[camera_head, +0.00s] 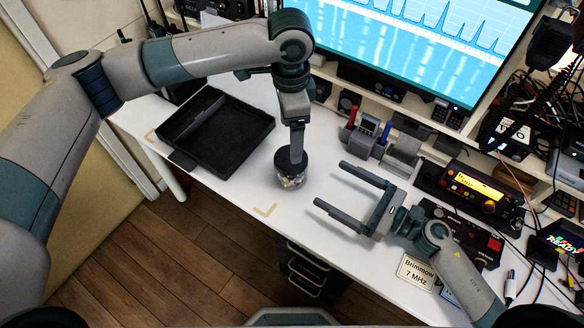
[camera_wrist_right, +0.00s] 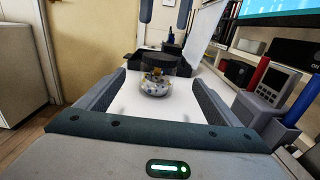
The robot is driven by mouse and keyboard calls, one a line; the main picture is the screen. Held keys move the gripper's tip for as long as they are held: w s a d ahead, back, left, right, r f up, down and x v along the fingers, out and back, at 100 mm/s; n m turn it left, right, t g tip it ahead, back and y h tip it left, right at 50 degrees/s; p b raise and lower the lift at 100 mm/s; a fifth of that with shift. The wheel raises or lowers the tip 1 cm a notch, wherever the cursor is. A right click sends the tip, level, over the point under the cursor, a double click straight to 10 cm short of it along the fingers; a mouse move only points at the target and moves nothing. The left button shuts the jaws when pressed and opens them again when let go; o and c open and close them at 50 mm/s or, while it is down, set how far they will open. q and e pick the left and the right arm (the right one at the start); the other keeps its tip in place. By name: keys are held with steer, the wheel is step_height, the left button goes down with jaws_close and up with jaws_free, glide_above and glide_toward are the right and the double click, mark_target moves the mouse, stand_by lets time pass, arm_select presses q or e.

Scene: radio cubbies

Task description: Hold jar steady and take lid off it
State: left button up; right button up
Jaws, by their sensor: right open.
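The jar (camera_head: 291,182) is clear, with small mixed pieces inside, and stands upright on the white table. Its black lid (camera_head: 287,163) is on top; the jar (camera_wrist_right: 156,84) and lid (camera_wrist_right: 158,63) also show in the right wrist view. My left gripper (camera_head: 297,152) points straight down over the lid. In the right wrist view its two fingers (camera_wrist_right: 166,24) are apart, with a gap above the lid. My right gripper (camera_head: 331,184) is open and empty, right of the jar. Its fingers point toward the jar, which lies beyond their tips.
A black open tray (camera_head: 249,143) lies left of the jar. A small holder with red and blue tools (camera_head: 367,135) stands behind my right gripper. Radios (camera_head: 470,188) and cables crowd the right side. A monitor (camera_head: 420,40) is at the back. The table's front edge is near the jar.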

mark_target(279, 155)
steer(key=shift+a, duration=0.1)
stand_by(0.3)
steer(key=x, duration=1.7)
steer(key=shift+w+a, duration=0.1)
steer(key=shift+c, duration=0.3)
